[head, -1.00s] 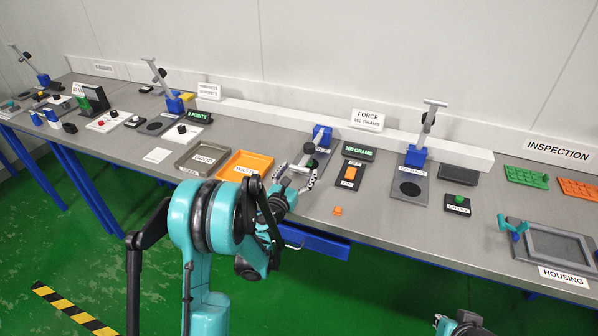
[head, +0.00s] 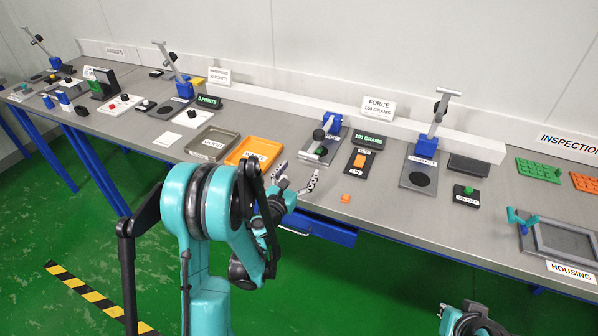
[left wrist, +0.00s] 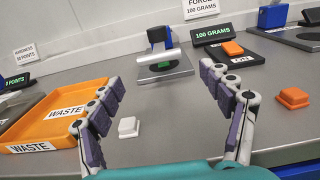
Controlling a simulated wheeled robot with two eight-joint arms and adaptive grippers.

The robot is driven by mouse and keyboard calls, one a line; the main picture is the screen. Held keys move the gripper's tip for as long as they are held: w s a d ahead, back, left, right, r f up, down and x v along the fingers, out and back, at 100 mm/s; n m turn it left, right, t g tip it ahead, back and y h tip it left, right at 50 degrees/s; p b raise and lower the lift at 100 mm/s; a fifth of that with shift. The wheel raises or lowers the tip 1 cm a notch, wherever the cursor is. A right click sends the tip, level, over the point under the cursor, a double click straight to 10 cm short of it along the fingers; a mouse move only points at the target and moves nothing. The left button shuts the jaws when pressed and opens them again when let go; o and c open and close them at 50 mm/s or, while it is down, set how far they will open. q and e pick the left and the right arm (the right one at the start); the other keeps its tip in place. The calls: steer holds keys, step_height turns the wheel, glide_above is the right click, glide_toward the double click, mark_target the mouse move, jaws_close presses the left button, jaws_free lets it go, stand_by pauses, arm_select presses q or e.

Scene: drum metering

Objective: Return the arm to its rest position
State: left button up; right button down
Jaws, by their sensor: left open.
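My left gripper (head: 296,178) is open and empty over the front part of the bench, in front of the force station. In the left wrist view its two fingers stand wide apart (left wrist: 160,78), with bare bench and the force gauge (left wrist: 165,66) beyond them. The gauge has a dark plate, a blue post and a pale cylinder, with a small green piece under the cylinder. A small white block (left wrist: 128,127) lies on the bench beside the left finger. Only a teal and dark part of my right arm shows at the bottom of the head view; its gripper is not visible.
An orange waste tray (head: 262,147) and a grey tray (head: 215,139) lie left of the gripper. A small orange block (head: 345,198) lies to its right near the front edge. The orange-button box (head: 359,162) and a green display (head: 369,140) stand behind. A blue drawer (head: 325,228) hangs below.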

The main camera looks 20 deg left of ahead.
arm_select(q)
steer(key=shift+d+r+m, duration=0.25)
steer(key=shift+d+m, duration=0.05)
steer(key=shift+m, duration=0.1)
steer(key=d+r+m+h, duration=0.1)
steer(key=d+m, duration=0.1)
steer(key=s+d+r+m+g+h, duration=0.1)
steer(key=d+m, duration=0.1)
steer(key=m, duration=0.1)
steer(key=s+d+r+m+g, duration=0.1)
steer(key=d+m, duration=0.1)
steer(key=m, duration=0.1)
steer(key=shift+s+d+r+h, duration=0.15)
steer(key=shift+r+h, duration=0.1)
steer(key=shift+h, duration=0.15)
steer(key=s+d+m+g+h, duration=0.1)
steer(key=s+d+m+g, duration=0.2)
steer(key=s+d+m, duration=0.6)
steer(key=s+a+f+m+g+y, duration=0.1)
steer(key=s+a+m+g+y, duration=0.1)
steer(key=s+m, duration=0.7)
steer(key=s+a+f+m+g+y, duration=0.2)
steer(key=s+a+m+g, duration=0.2)
steer(key=s+m, duration=0.4)
steer(key=shift+s+a+m, duration=0.35)
steer(key=shift+s+m, duration=0.05)
